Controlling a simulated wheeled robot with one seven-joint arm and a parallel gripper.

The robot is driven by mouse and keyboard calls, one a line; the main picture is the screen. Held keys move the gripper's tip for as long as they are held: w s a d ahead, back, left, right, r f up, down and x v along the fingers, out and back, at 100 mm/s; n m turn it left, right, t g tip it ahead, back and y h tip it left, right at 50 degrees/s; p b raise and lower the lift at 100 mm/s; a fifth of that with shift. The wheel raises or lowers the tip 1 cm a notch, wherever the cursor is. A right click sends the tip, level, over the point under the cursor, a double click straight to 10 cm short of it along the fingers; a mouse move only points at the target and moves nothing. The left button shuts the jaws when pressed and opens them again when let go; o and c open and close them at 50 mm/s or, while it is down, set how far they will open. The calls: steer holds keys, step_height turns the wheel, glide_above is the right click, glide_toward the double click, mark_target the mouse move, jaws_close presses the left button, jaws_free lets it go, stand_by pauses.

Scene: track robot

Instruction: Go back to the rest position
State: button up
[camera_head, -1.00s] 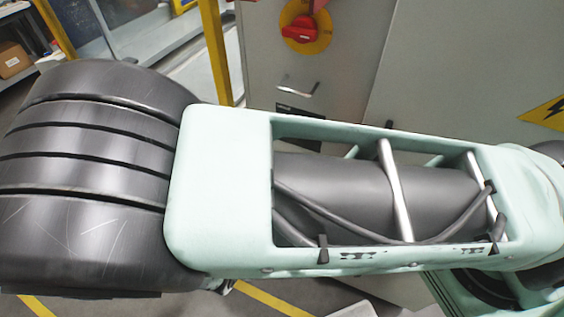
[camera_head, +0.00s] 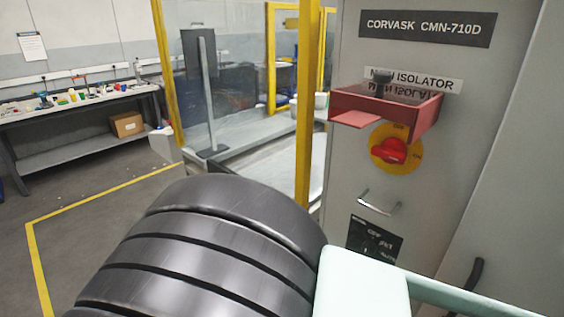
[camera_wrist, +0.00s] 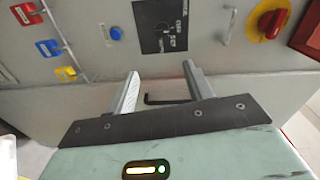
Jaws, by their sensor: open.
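My gripper (camera_wrist: 163,72) is open and empty in the wrist view, its two grey fingers apart in front of the grey cabinet. It is out of sight in the head view, where part of my arm fills the lower middle. The cabinet (camera_head: 345,150) stands at the right in the head view. It bears a red isolator knob (camera_head: 390,151) on a yellow disc, under a raised red cover (camera_head: 420,112). In the wrist view the knob (camera_wrist: 270,20) is at the upper right, clear of the fingers.
A black panel (camera_wrist: 160,38), a metal handle (camera_head: 378,203) and a blue button (camera_wrist: 116,33) are on the cabinet. Coloured switches (camera_wrist: 46,47) are at the wrist view's left. A yellow-framed clear guard (camera_head: 308,90) stands beside the cabinet. Floor (camera_head: 90,235) is open at the left.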

steer(key=s+d+r+n+g+y+b, duration=0.1)
steer(key=s+r+n+g+y, duration=0.4)
steer(key=n, duration=1.1)
steer(key=s+d+r+n+g+y+b, duration=0.1)
steer(key=s+d+r+n+g+y, duration=0.3)
steer(key=n, duration=1.3)
step_height(320, 180, up, 3)
steer(key=s+g+y, duration=0.1)
steer(key=g+y, duration=0.2)
steer(key=y, duration=0.1)
steer(key=shift+s+d+n+b, duration=0.2)
steer(key=shift+s+n+b, duration=0.05)
steer(key=shift+n+b, duration=0.1)
